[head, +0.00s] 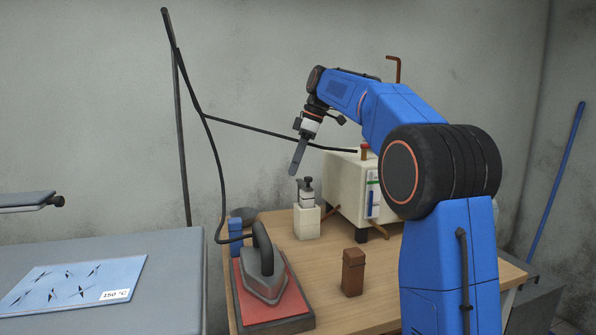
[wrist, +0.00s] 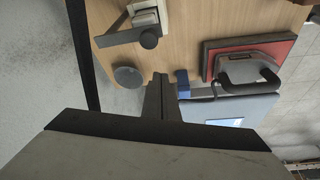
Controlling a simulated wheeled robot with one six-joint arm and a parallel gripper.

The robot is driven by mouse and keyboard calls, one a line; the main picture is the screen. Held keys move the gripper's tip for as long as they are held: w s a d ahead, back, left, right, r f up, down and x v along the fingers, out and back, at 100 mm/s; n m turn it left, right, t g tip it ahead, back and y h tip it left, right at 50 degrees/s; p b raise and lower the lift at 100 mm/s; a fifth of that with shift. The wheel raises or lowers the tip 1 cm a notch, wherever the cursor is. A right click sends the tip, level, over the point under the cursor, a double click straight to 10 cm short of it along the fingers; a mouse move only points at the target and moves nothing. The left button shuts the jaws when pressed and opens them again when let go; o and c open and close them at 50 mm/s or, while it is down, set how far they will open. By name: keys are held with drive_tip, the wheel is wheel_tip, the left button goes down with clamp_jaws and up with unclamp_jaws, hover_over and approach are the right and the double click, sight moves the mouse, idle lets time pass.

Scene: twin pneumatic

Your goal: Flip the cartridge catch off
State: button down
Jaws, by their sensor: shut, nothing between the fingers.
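A white block (head: 306,222) stands on the wooden table, with a grey fitting and a black knob (head: 308,181) on top. In the wrist view, the fitting (wrist: 146,20) is at the top, with a flat grey lever (wrist: 118,38) sticking out left and a round dark knob (wrist: 149,39) beside it. I cannot tell for certain which part is the cartridge catch. My gripper (head: 293,172) points down, above and slightly left of the fitting, apart from it. Its fingers (wrist: 160,82) are shut and empty in the wrist view.
A white machine (head: 343,192) with a red knob stands right of the block. An iron (head: 263,277) rests on a red pad at front left. A brown block (head: 353,272), a blue block (head: 236,229) and a grey disc (wrist: 128,76) are also on the table. A cable hangs left.

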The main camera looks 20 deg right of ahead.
drive_tip(key=w+v, duration=0.1)
drive_tip(key=v, duration=0.7)
drive_tip(key=shift+w+r, duration=0.25)
drive_tip(key=shift+s, duration=0.1)
